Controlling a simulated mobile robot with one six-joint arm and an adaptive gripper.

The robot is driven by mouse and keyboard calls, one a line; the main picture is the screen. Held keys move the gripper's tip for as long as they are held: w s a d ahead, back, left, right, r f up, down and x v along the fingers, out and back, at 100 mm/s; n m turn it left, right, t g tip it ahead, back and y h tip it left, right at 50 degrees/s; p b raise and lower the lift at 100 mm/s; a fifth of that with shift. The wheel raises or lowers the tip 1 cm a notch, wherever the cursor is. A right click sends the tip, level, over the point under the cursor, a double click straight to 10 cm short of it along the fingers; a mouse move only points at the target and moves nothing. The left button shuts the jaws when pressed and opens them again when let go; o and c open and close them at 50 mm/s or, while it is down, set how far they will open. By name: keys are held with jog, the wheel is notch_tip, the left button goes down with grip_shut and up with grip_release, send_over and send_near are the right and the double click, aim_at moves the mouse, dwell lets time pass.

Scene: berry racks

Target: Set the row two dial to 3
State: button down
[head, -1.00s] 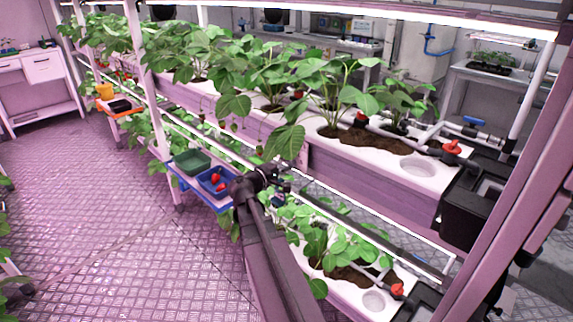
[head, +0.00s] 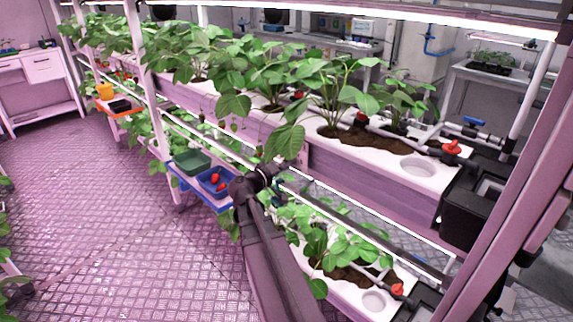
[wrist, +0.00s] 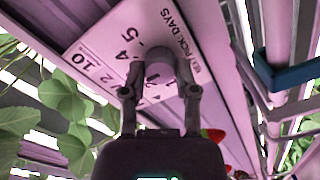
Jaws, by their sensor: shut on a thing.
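In the wrist view a pale dial plate (wrist: 105,50) carries the words "NEXT PICK DAYS" and several printed numbers, among them 2, 4 and 5. A grey round dial knob (wrist: 160,72) stands out from the plate. My gripper (wrist: 160,90) is shut on this knob, with one finger on each side. The knob's pointer is not clear, so I cannot tell which number it is set to. In the head view my dark arm reaches toward the lower rack, and the dial cannot be made out there.
Strawberry plants (head: 265,75) fill the upper white trough, with more plants (head: 330,235) on the lower row. A green bin (head: 191,162) and a blue bin (head: 214,181) with red berries sit left of my arm. The floor (head: 110,220) at left is clear.

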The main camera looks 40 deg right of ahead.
jog(key=shift+c, duration=1.8)
grip_release()
jog(key=shift+a, duration=0.1)
jog(key=a, duration=1.1)
jog(key=shift+s+a, duration=0.35)
jog(key=shift+s, duration=0.1)
